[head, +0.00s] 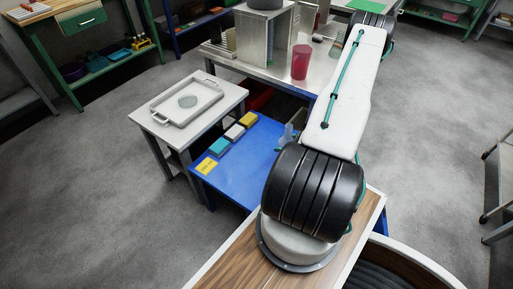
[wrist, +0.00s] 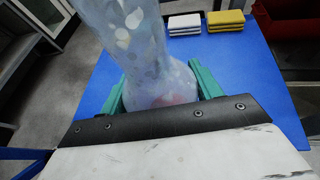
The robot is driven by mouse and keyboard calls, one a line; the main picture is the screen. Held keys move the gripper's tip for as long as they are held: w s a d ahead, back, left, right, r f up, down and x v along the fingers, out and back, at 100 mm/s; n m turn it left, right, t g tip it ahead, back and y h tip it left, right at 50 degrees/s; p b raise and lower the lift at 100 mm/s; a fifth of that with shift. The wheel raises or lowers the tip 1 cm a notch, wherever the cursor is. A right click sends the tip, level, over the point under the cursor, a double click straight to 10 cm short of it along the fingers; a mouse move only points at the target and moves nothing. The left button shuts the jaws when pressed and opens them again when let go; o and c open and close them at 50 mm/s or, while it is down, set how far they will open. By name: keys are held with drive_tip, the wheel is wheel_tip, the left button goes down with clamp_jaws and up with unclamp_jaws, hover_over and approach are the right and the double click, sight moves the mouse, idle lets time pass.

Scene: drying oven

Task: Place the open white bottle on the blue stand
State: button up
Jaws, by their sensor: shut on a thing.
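The bottle (wrist: 128,35) is pale, whitish and see-through, with light speckles. In the wrist view it stands between the teal fingers of my gripper (wrist: 162,82), which is shut on it. A pinkish patch shows low in it, and its upper end runs out of the picture. In the head view a small pale part of the bottle (head: 288,131) shows beside my arm, which hides most of the gripper. The blue stand (head: 234,166) is a low blue table under and around the bottle; its top also fills the wrist view (wrist: 265,85). I cannot tell whether the bottle touches it.
A grey table with a white tray (head: 165,116) stands left. A metal bench with a red cup (head: 301,62) stands behind. The blue top's middle is clear.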

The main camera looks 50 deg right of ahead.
drive_tip(key=a+x, duration=0.1)
drive_tip(key=x, duration=1.1)
drive_tip(key=shift+s+a, duration=0.2)
drive_tip(key=shift+a, duration=0.25)
drive_tip(key=o, duration=1.1)
drive_tip(key=shift+f, duration=0.15)
drive_tip(key=shift+c, duration=0.2)
